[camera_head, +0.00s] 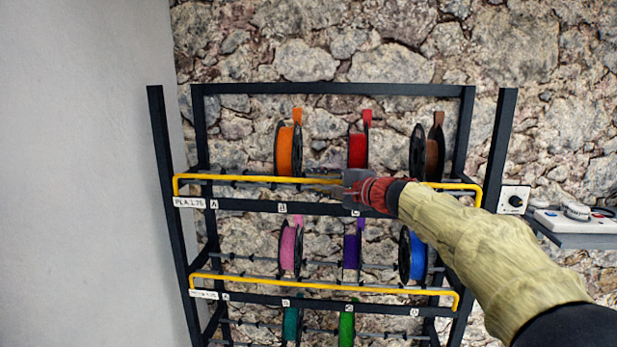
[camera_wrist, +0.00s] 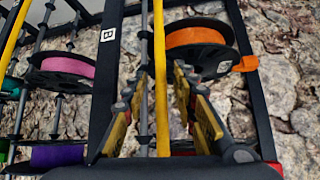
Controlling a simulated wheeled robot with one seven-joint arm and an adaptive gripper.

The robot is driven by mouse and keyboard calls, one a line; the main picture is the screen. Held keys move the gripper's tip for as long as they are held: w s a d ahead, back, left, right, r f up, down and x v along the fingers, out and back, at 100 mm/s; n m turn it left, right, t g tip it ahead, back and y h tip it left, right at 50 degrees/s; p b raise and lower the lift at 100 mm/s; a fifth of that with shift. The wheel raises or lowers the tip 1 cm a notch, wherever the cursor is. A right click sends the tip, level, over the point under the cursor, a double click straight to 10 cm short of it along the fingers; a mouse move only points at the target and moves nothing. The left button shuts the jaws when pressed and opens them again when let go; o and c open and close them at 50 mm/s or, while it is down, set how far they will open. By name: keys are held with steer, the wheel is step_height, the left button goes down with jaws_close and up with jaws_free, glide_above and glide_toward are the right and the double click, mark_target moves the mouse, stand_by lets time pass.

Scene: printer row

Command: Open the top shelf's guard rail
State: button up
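The top shelf's guard rail (camera_head: 245,178) is a yellow bar across the front of the upper row of spools, with bent ends at both sides of the rack. My gripper (camera_head: 338,189) is at the middle of this rail, and my arm hides part of the rail to the right. In the wrist view, the rail (camera_wrist: 160,70) runs between the two fingers of my gripper (camera_wrist: 160,112). The fingers are apart, with a gap visible on each side of the rail. The fingertips' exact depth past the rail is hard to tell.
Orange (camera_head: 285,150), red (camera_head: 358,150) and brown (camera_head: 432,158) spools stand behind the top rail. A second yellow rail (camera_head: 320,286) crosses the lower shelf. Dark rack posts (camera_head: 172,200) flank the shelves. A small side shelf (camera_head: 580,240) with devices is at the right.

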steer(key=p+x, duration=0.1)
steer(key=x, duration=0.3)
steer(key=shift+w+a, duration=0.1)
steer(key=shift+w, duration=0.15)
jaws_close()
stand_by(0.5)
